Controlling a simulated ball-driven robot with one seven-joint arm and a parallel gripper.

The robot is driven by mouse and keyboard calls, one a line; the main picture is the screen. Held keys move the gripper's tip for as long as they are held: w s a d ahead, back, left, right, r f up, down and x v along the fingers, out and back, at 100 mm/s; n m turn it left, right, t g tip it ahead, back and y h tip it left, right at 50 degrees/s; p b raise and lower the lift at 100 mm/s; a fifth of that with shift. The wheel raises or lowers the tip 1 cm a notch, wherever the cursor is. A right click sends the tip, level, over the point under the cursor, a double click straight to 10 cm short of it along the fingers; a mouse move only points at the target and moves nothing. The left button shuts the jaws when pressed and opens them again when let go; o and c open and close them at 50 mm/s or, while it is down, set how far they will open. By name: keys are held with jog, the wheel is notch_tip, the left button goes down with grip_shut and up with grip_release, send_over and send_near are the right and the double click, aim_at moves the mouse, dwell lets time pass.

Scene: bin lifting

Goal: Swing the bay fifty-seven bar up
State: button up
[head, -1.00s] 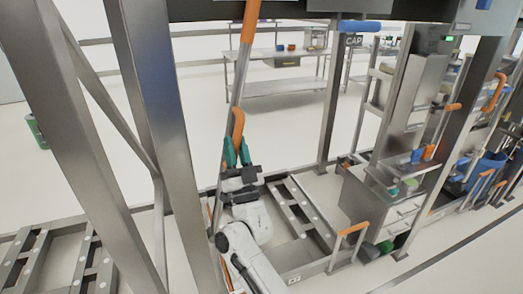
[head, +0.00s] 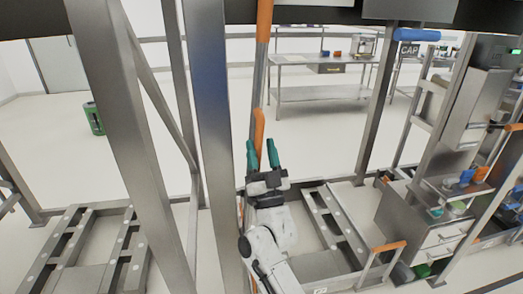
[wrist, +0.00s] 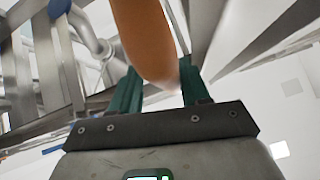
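A bar with orange grips stands upright in the bay in the head view. Its upper orange part (head: 265,20) runs out of the top of the picture, and a lower orange grip (head: 259,128) sits just above my gripper. My gripper (head: 262,155) has two green fingers standing apart, pointing up. No bay number is readable.
A steel post (head: 211,150) stands close left of my arm, with another post (head: 115,140) further left. A low roller frame (head: 335,225) lies to the right, with an orange-handled rail (head: 388,247). A drawer cabinet (head: 420,222) stands beyond.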

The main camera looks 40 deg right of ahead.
jog(key=b+v, duration=0.3)
jog(key=v, duration=0.8)
jog(key=shift+r, duration=0.1)
dwell(0.8)
